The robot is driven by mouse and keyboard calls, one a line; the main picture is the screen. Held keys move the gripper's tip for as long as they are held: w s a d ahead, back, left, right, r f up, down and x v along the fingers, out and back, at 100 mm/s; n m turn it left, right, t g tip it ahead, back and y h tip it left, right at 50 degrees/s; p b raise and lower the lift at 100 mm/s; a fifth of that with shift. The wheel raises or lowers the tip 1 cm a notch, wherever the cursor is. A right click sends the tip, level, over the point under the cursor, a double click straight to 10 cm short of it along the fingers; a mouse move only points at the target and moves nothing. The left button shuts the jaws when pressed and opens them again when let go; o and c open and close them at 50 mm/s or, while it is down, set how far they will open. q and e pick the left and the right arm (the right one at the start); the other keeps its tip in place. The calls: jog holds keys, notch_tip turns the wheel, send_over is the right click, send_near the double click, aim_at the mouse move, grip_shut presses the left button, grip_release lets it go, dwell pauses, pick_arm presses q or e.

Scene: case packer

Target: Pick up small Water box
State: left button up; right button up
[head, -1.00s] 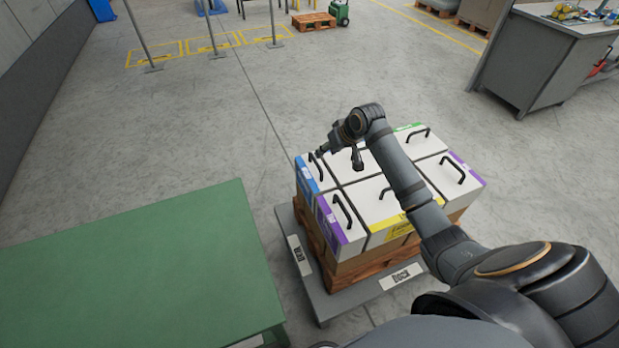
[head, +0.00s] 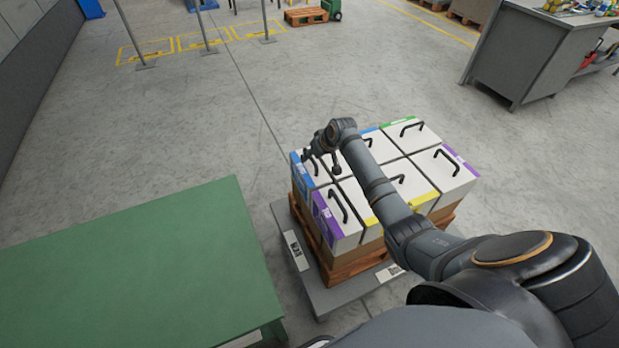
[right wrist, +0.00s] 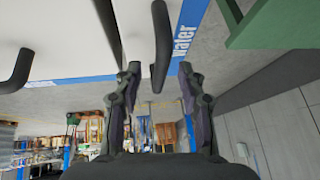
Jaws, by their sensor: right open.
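The small Water box (head: 297,178) is white on top with a blue label edge. It stands at the far left corner of the group of boxes in the head view. In the right wrist view its blue label reads "water" (right wrist: 183,42), and its dark handle (right wrist: 160,45) comes down between the fingers. My right gripper (head: 320,162) is over this box at its handle; the right wrist view shows it (right wrist: 159,78) open, with a finger on each side of the handle and gaps visible. My left gripper is not in view.
Several other handled boxes with purple (head: 328,218), yellow and green labels stand close beside it on a wooden pallet (head: 355,266) over a grey base (head: 345,298). A green table (head: 130,265) is at the left. Open floor (head: 200,120) lies beyond.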

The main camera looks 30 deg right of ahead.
grip_shut()
jog(key=shift+w+r, duration=0.1)
dwell(0.4)
